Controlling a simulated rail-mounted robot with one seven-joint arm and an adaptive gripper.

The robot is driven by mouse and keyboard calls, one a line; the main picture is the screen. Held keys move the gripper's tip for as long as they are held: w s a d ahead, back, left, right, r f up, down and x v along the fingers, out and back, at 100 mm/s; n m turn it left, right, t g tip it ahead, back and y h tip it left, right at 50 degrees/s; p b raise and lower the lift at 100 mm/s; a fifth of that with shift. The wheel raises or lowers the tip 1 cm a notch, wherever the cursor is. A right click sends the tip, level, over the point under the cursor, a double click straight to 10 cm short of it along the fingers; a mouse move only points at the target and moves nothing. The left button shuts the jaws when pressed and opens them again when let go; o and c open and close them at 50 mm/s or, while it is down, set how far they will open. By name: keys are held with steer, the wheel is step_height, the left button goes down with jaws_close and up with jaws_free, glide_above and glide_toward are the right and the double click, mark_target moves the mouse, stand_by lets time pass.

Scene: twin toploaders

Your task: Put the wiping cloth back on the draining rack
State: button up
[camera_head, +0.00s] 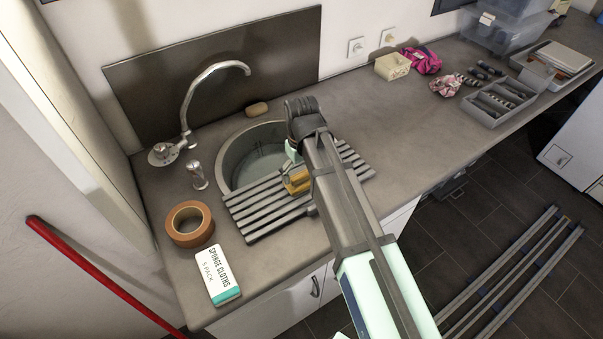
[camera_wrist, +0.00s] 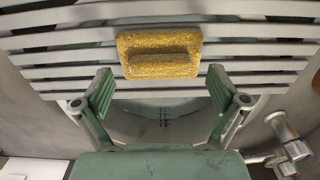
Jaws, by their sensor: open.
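The wiping cloth (camera_head: 297,184) looks like a yellow, grainy, roughly square piece with a raised fold across its middle. It lies on the slats of the grey draining rack (camera_head: 262,207), which spans the round sink. In the wrist view the cloth (camera_wrist: 158,42) lies flat on the rack (camera_wrist: 255,48), just beyond my fingertips. My gripper (camera_wrist: 160,88) is open, with its two green-padded fingers wide apart and nothing between them. The fingers look apart from the cloth. In the head view my arm hides most of the gripper and part of the cloth and rack.
The round sink (camera_head: 232,160) lies behind the rack, with a tall curved tap (camera_head: 186,110) to its left. A brown tape roll (camera_head: 190,236) and a sponge-cloth pack (camera_head: 217,274) are left of the rack. The counter to the right is clear up to a grey tray (camera_head: 487,116).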

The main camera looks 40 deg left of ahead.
mark_target(302, 176)
step_height(302, 176, up, 11)
steer(key=b, duration=0.2)
steer(key=shift+b, duration=0.3)
